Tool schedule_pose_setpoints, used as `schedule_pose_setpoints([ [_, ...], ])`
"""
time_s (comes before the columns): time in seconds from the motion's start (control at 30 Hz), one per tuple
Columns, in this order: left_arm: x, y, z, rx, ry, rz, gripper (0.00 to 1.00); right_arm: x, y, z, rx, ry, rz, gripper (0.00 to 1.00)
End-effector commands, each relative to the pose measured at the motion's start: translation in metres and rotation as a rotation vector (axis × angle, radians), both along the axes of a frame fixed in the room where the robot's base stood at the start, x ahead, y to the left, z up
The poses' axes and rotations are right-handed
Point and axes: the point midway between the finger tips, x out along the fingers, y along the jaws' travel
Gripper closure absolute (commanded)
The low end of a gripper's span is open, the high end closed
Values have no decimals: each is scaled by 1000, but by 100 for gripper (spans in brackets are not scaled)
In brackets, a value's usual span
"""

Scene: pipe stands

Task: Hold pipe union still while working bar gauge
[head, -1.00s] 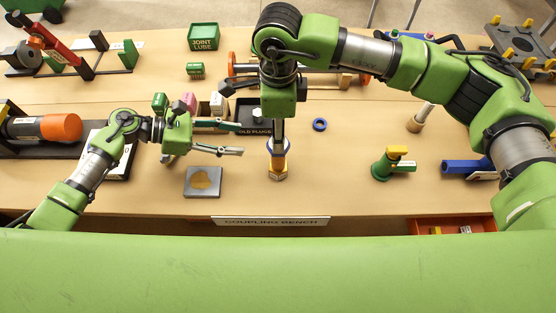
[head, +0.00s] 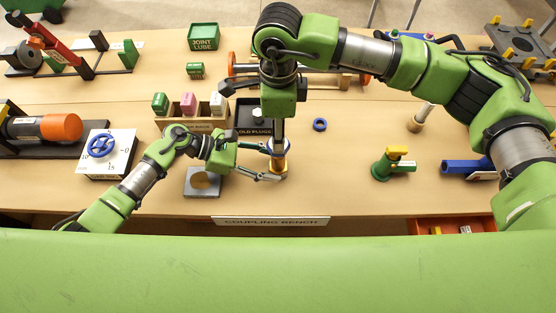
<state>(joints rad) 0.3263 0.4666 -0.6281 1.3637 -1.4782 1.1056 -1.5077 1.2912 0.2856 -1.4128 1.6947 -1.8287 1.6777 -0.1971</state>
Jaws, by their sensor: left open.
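The pipe union (head: 279,163), an upright piece with an orange-tan body and a blue ring, stands near the front middle of the bench. My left gripper (head: 274,164) is open and reaches in from the left, with its fingers at the union's sides; I cannot tell whether they touch it. My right gripper (head: 278,138) points straight down at the union's top, and its finger state is unclear from above. What seems to be the bar gauge, a white block (head: 118,166) with a blue handwheel (head: 101,146) and number marks, lies at the left, apart from both grippers.
A grey plate (head: 202,186) with a tan patch lies under my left wrist. A blue ring (head: 320,125) and a green-yellow fitting (head: 390,165) are at right.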

Motion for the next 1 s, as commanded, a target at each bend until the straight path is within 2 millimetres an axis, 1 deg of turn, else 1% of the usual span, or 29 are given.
schedule_pose_setpoints([
  [0.1, 0, -8, -4, -1, 0, 0, 54, 0, 0, 0, 0, 0, 0, 58],
  [0.2, 0, -12, -6, -1, 0, -1, 54, 0, 0, 0, 0, 0, 0, 58],
  [0.5, 0, -13, -7, 0, 1, 0, 54, 0, 0, 0, 0, 0, 0, 58],
  [0.53, 0, -13, -7, 0, 1, 0, 59, 0, 0, 0, 0, 0, 0, 58],
  [0.57, 0, -13, -7, 0, 1, 0, 67, 0, 0, 0, 0, 0, 0, 58],
  [0.6, 0, -13, -7, 0, 1, 0, 78, 0, 0, 0, 0, 0, 0, 58],
  [0.63, 0, -13, -7, 0, 1, 0, 85, 0, 0, 0, 0, 0, 0, 58],
  [0.67, 0, -13, -7, 0, 1, 0, 87, 0, 0, 0, 0, 0, 0, 58],
  [1.0, 0, -13, -9, 0, 1, 0, 87, 0, 0, -2, 0, 0, 0, 58],
])
